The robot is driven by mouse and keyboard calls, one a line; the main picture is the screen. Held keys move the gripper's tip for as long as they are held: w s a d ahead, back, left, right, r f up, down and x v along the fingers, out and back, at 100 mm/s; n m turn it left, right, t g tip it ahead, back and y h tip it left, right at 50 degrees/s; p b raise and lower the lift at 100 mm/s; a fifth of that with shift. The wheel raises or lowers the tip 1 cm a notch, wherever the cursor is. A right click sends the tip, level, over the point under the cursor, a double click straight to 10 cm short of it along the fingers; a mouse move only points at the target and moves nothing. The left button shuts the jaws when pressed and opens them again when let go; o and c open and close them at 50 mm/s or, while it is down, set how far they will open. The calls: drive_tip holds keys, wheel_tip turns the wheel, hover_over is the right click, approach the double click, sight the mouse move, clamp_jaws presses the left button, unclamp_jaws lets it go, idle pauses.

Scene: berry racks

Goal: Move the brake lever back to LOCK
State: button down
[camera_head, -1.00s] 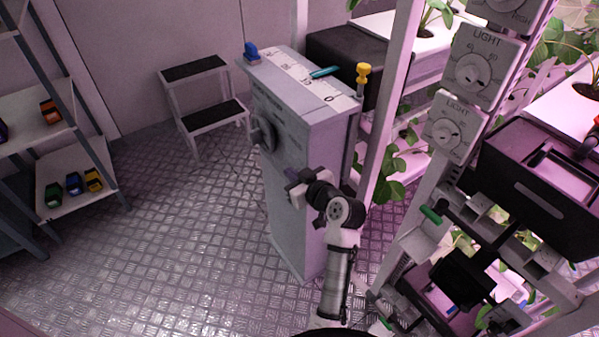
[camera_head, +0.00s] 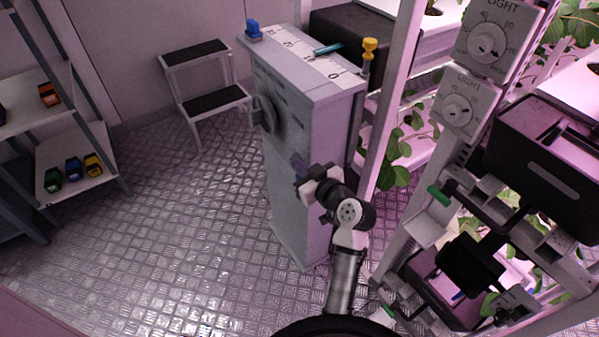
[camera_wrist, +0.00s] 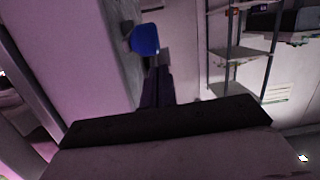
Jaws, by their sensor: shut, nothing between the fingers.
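No LOCK label is legible, and I cannot tell for certain which part is the brake lever. A grey cabinet (camera_head: 305,150) bears a scale (camera_head: 310,58) with a teal pointer (camera_head: 328,48), a blue knob (camera_head: 254,28) at its far left corner and a yellow-topped handle (camera_head: 369,48) at its right. A round dark dial (camera_head: 268,115) is on its side. A green handle (camera_head: 440,195) is on the rack at right. My gripper (camera_head: 299,168) is shut and empty in front of the cabinet, below the scale. In the wrist view its fingers (camera_wrist: 157,85) lie below a blue rounded knob (camera_wrist: 144,38).
A step stool (camera_head: 205,78) stands behind left. Shelves (camera_head: 85,178) with small coloured items are at far left. The rack at right carries light dials (camera_head: 458,110) and a black bin (camera_head: 545,165). The metal floor (camera_head: 180,230) left of the cabinet is clear.

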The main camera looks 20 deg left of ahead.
drive_tip(key=shift+s+d+f+t+y+b, duration=0.1)
drive_tip(key=shift+d+f+t+y+b, duration=0.25)
drive_tip(key=shift+b, duration=0.9)
drive_tip(key=shift+s+a+f+t+y+b, duration=0.1)
drive_tip(key=shift+f+y+b, duration=0.3)
drive_tip(key=shift+b, duration=0.8)
drive_tip(key=shift+s+d+f+b, duration=0.2)
drive_tip(key=shift+f+b, duration=0.1)
drive_tip(key=shift+b, duration=0.5)
drive_tip(key=shift+r, duration=0.1)
